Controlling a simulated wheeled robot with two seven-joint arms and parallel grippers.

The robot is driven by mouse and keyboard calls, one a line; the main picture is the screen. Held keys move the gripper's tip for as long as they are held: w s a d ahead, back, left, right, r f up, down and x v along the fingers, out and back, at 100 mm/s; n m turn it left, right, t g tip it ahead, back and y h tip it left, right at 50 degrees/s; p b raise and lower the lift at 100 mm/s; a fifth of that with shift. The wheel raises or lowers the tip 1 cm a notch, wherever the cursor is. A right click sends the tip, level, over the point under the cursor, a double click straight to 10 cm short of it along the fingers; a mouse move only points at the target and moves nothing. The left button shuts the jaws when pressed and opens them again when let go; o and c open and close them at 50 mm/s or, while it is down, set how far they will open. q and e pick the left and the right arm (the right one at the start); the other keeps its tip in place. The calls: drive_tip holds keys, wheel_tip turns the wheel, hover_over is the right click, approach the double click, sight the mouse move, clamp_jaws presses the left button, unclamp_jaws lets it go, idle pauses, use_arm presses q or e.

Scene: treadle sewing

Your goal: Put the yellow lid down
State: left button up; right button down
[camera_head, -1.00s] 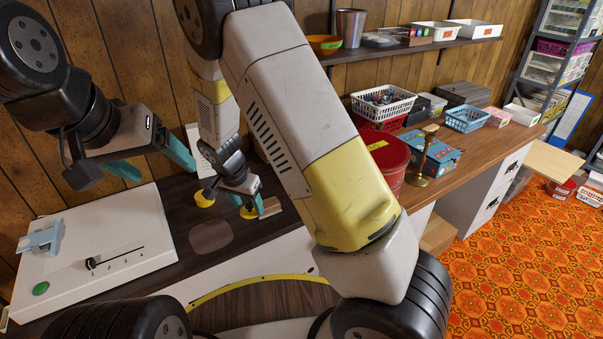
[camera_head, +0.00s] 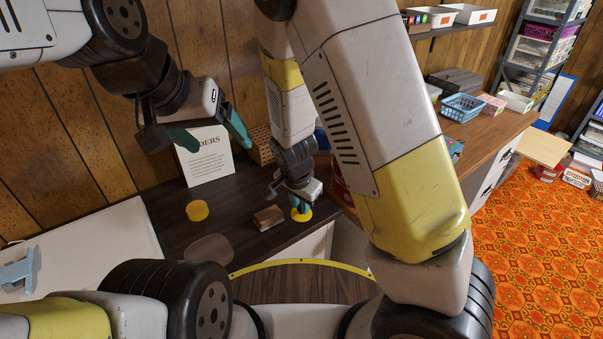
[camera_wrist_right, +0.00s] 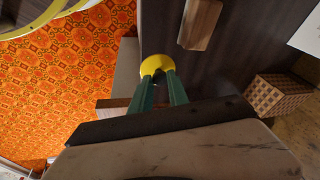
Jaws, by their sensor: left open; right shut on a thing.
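The yellow lid (camera_head: 301,215) is a small round disc at the tips of my right gripper (camera_head: 300,206), over or near the dark table's front edge. Its yellow round top also shows in the right wrist view (camera_wrist_right: 155,64), between the two green fingers (camera_wrist_right: 158,86). My right gripper is shut on it. I cannot tell whether the lid touches the table. A second round yellow piece (camera_head: 197,210) stands on the dark table, left of the wooden block (camera_head: 268,217). My left gripper (camera_head: 212,132) is open and empty, raised in front of the printed sign.
The wooden block lies left of the lid; it also shows in the wrist view (camera_wrist_right: 200,24). A checkered wooden box (camera_head: 261,147) and a white sign (camera_head: 205,155) stand at the back. A white panel (camera_head: 95,245) is at left. Dark table (camera_head: 165,205) is bare between.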

drive_tip(key=w, duration=0.7)
drive_tip(key=w+f, duration=0.1)
drive_tip(key=w, duration=0.3)
drive_tip(key=shift+w+f, duration=0.1)
drive_tip(key=shift+w, duration=0.2)
drive_tip(key=shift+f, duration=1.7)
drive_tip(key=c, duration=1.3)
unclamp_jaws()
drive_tip(key=shift+f, duration=0.1)
